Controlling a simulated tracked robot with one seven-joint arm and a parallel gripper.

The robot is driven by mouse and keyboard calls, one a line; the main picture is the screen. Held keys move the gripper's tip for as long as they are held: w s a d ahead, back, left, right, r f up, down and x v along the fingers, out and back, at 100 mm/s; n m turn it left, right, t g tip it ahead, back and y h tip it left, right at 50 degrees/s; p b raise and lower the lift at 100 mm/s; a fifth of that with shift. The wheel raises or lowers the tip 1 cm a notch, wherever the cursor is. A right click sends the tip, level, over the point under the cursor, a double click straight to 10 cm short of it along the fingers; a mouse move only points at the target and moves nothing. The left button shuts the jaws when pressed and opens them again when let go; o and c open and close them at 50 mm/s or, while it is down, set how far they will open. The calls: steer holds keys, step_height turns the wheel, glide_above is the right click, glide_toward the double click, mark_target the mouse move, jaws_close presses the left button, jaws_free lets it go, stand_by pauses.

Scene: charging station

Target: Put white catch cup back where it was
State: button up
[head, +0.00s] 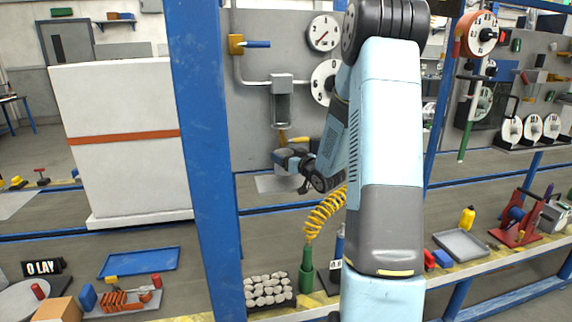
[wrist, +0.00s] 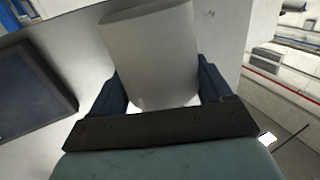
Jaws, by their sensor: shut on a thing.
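The white catch cup (wrist: 152,55) fills the middle of the wrist view, a smooth pale tapered cup between the two dark blue fingers. My gripper (wrist: 160,88) is shut on it, one finger on each side. In the head view my gripper (head: 288,160) is at the back panel, below a grey wall dispenser with a clear tube (head: 282,105). A pale plate (head: 276,184) lies below it. I cannot make out the cup in the head view.
A blue upright post (head: 202,150) stands left of my arm. A yellow coiled hose (head: 323,214) and a green holder (head: 306,270) stand in front, beside a tray of pale stones (head: 269,290). A dark panel (wrist: 32,90) shows at left in the wrist view.

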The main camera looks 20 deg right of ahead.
steer(key=shift+w+a, duration=0.15)
steer(key=shift+w, duration=0.6)
step_height(320, 180, down, 4)
steer(key=shift+w+r, duration=0.1)
steer(key=shift+r, duration=0.15)
steer(key=o, duration=1)
